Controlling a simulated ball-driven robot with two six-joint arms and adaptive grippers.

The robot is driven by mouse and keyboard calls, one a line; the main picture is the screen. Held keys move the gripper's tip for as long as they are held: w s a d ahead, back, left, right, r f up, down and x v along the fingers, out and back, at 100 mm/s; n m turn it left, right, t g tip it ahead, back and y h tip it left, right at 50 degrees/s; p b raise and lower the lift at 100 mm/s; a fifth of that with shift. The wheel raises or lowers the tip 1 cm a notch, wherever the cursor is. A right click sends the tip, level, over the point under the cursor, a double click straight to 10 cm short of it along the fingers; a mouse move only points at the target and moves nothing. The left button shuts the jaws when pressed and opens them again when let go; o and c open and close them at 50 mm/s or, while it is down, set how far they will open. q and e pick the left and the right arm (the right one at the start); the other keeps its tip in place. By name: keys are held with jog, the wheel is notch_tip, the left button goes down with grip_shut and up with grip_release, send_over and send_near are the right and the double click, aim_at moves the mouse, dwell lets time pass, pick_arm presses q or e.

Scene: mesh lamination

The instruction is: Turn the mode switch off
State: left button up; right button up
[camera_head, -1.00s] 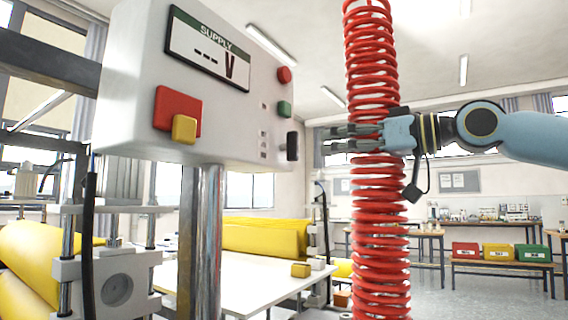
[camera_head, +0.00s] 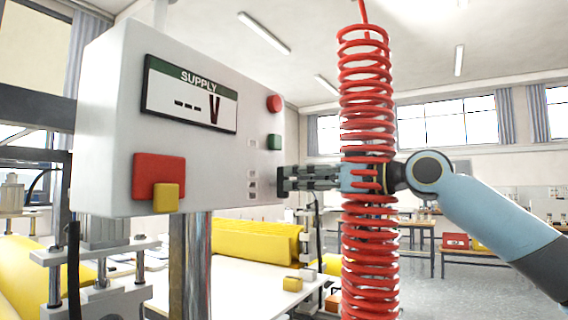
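A light grey control box (camera_head: 110,110) fills the left of the view, its display (camera_head: 190,97) reading "SUPPLY --- V". A red block (camera_head: 150,172) with a yellow block (camera_head: 166,198) sits low on its face. A black switch (camera_head: 281,181) stands at the lower right of the face beside small label squares; I cannot tell for certain which control is the mode switch. My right gripper (camera_head: 288,180) comes from the right, its dark fingertips at the black switch and partly covering it. Contact and finger gap are unclear. My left gripper is out of view.
A red coiled hose (camera_head: 366,100) hangs around or across my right gripper's wrist. A red button (camera_head: 274,103) and green button (camera_head: 274,141) sit above the switch. A white table (camera_head: 225,272) with yellow material (camera_head: 250,240) lies below. Open floor is at right.

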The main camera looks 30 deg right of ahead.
aim_at(289, 179)
jog(key=shift+p+x, duration=0.65)
jog(key=shift+x, duration=1.45)
grip_shut()
